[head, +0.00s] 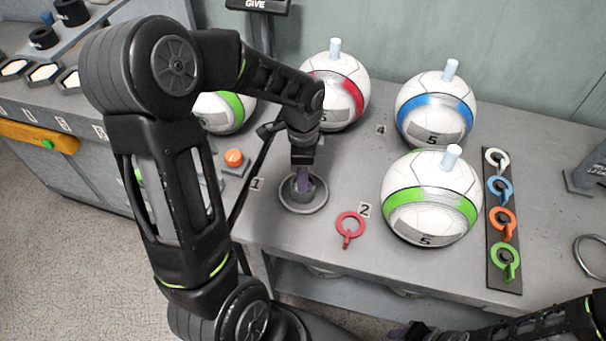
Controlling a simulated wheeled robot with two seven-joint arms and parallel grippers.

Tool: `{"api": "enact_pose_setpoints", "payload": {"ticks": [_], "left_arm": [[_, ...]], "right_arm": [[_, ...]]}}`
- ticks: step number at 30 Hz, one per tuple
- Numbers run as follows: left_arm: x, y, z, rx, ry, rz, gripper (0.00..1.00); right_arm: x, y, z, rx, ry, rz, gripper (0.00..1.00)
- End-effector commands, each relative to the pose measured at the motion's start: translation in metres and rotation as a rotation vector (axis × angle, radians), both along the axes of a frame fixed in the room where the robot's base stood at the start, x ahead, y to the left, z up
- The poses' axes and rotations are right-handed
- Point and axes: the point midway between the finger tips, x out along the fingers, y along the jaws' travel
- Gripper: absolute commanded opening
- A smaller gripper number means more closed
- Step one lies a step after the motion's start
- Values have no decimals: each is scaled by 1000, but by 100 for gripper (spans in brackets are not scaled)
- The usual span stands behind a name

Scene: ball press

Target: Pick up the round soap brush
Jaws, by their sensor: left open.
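My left gripper (303,182) points straight down over a round grey piece with a flat rim (305,206), by the label 1 on the grey table. Its purple-tinted fingertips are open and reach down to the middle of this piece. I cannot tell whether they touch it. No brush shows clearly; the round piece may be the soap brush or its holder, and the gripper hides its middle. My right gripper (408,332) is only partly in view at the bottom edge, away from the round piece, and its jaws do not show clearly.
Several striped balls with pale pegs stand on the table (330,262), the nearest a green-striped ball (432,197). A red ring key (349,228) lies right of the round piece. A dark rack (503,222) holds coloured ring keys. An orange button (234,157) is left.

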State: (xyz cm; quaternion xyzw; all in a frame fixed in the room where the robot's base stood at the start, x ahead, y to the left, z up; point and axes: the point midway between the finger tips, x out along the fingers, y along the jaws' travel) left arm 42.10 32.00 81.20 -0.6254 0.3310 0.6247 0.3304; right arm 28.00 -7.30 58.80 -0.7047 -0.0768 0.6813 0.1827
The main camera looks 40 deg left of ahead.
Motion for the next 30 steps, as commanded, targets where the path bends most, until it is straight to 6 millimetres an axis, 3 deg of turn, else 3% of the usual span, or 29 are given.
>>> {"api": "enact_pose_setpoints", "payload": {"ticks": [11,27,30], "left_arm": [[0,0,0,0,0,0,45],[0,0,0,0,0,0,1],[0,0,0,0,0,0,0]], "right_arm": [[0,0,0,0,0,0,36],[0,0,0,0,0,0,36],[0,0,0,0,0,0,36]]}}
